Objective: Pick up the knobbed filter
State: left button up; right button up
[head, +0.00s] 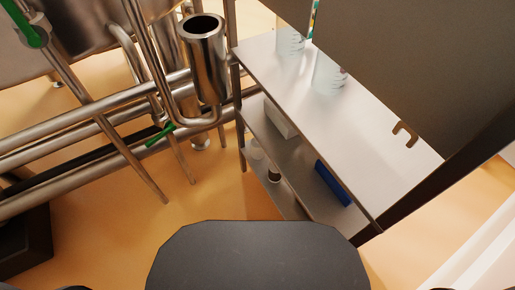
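I cannot make out a knobbed filter for certain. A small round item (274,174), dark with a pale part, stands on the lower shelf (296,178) of the rack; it is too small to tell what it is. A pale, whitish round item (255,150) is just behind it, also unclear. Neither of my grippers is in view.
The rack's white upper shelf (360,125) holds clear containers (329,75). Its lower shelf also holds a white box (280,118) and a blue item (333,183). Steel pipes (90,125) and an open steel cylinder (206,65) stand left. Orange floor (120,225) is clear in front.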

aim_at(258, 153)
jog(key=z, duration=2.8)
jog(key=k, duration=0.9)
jog(key=u, duration=1.4)
jog(key=i, duration=1)
jog(key=z, duration=0.05)
